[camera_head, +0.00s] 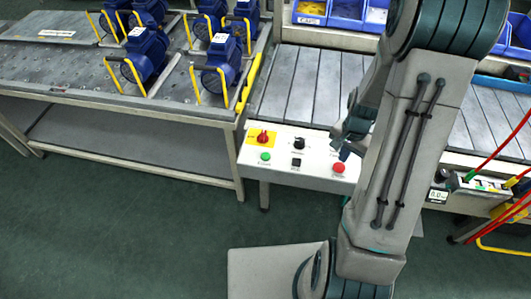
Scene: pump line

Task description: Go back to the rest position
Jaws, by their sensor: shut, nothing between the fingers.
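My gripper (345,149) is partly in view, just above the right part of the control panel (315,167), beside the red push button (339,168). Its fingers look shut with nothing held. My own arm link hides part of it, and I cannot tell whether it touches the panel. The panel also carries a red rotary switch on a yellow plate (263,137), a black knob (299,143), a green button (265,157) and a black square switch (296,162).
Blue pumps with yellow handles (147,55) stand on the metal table (60,65) at left. A slatted conveyor (310,85) runs behind the panel, with blue bins (347,13) at the back. Red hoses (500,150) hang at right. The green floor (130,230) in front is clear.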

